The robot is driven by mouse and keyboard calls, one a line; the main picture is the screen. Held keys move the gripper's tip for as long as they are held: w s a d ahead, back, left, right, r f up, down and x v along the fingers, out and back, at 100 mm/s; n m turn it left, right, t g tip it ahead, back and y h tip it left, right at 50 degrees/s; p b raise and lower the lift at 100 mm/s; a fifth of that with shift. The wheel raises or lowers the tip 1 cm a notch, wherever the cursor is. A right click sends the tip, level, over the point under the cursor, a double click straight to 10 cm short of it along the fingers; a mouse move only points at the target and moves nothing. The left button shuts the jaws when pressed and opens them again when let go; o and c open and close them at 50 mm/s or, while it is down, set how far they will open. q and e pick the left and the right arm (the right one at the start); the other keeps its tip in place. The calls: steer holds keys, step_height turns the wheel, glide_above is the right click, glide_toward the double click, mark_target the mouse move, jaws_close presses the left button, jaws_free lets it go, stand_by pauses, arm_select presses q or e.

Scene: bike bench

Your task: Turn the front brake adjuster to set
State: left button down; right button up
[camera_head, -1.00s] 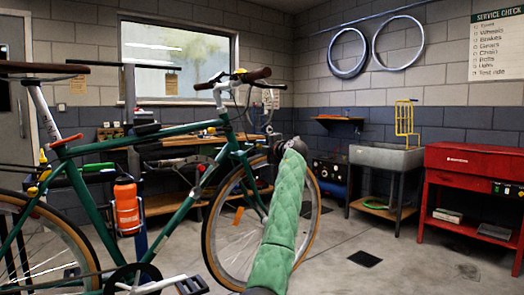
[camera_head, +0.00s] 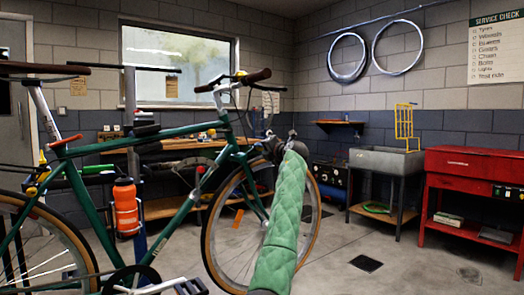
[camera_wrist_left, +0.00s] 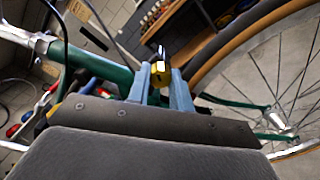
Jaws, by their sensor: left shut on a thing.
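The green bike (camera_head: 170,185) stands side-on, its front wheel (camera_head: 222,235) to the right. My left arm rises from the bottom in a green quilted sleeve, and my left gripper (camera_head: 272,148) is beside the fork and front wheel. In the left wrist view, the blue-grey fingers of my left gripper (camera_wrist_left: 163,88) are shut on a small yellow brake adjuster (camera_wrist_left: 160,72) with a metal pin on top. The green fork (camera_wrist_left: 115,75) is just left of it. The adjuster is hidden in the head view. My right gripper is not in view.
A workbench (camera_head: 160,208) stands behind the bike. A grey sink (camera_head: 385,160) and red cabinet (camera_head: 470,165) stand to the right. An orange bottle (camera_head: 126,208) is on the frame. The floor at right is open, with a dark drain (camera_head: 366,263).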

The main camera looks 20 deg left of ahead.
arm_select(q)
steer(key=shift+f, duration=0.1)
steer(key=c, duration=1.3)
jaws_free()
steer(key=shift+o, duration=0.2)
steer(key=p+v, duration=0.1)
steer(key=v, duration=0.6)
steer(key=shift+s+d+p, duration=0.2)
steer(key=shift+d+p, duration=0.15)
steer(key=shift+p, duration=0.05)
